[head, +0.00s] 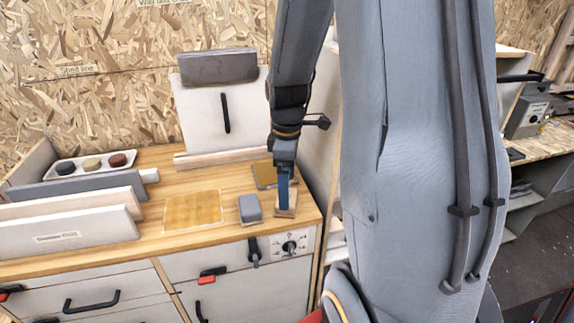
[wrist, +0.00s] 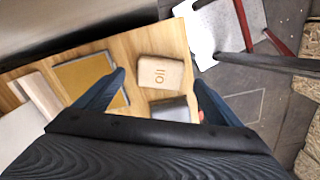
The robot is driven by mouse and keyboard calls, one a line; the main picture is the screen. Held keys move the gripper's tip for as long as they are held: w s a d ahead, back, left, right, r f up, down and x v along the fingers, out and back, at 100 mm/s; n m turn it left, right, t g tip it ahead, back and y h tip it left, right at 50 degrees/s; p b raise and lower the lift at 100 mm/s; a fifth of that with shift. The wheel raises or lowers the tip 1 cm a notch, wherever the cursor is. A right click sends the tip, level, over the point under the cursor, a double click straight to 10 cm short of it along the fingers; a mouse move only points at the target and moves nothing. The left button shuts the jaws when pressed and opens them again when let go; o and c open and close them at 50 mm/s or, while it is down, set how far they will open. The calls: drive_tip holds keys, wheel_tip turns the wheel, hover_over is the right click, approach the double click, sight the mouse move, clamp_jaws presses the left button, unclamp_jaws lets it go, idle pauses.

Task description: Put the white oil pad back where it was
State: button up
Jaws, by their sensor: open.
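The oil pad (wrist: 160,73) is a pale beige block with rounded corners and "OIL" on top. It lies flat on the wooden bench top. In the head view the pad (head: 287,212) shows at the right end of the bench, partly hidden behind my gripper. My gripper (head: 284,203) points down over it, with blue fingers. In the wrist view the open fingers (wrist: 158,78) stand to either side of the pad, with gaps, and hold nothing. How far the tips are above the bench is unclear.
A grey block (head: 250,208) sits left of the oil pad. A grey-edged yellow pad (head: 262,170) lies behind it. A yellow square (head: 193,209) lies further left. A tray (head: 66,170) holds three small lumps, and pale boards stand at left. The bench's right edge is close.

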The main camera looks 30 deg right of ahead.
wheel_tip(320, 180, up, 6)
drive_tip(key=r+b, duration=0.1)
drive_tip(key=s+a+f+m, duration=0.3)
drive_tip(key=a+m, duration=0.2)
drive_tip(key=a, duration=0.1)
drive_tip(key=s+a+f+m+t, duration=0.1)
drive_tip(key=s+a+f+m, duration=0.2)
drive_tip(key=a, duration=0.4)
drive_tip(key=shift+s+f+m, duration=0.25)
drive_tip(key=shift+s+m, duration=0.55)
drive_tip(key=shift+m, duration=0.3)
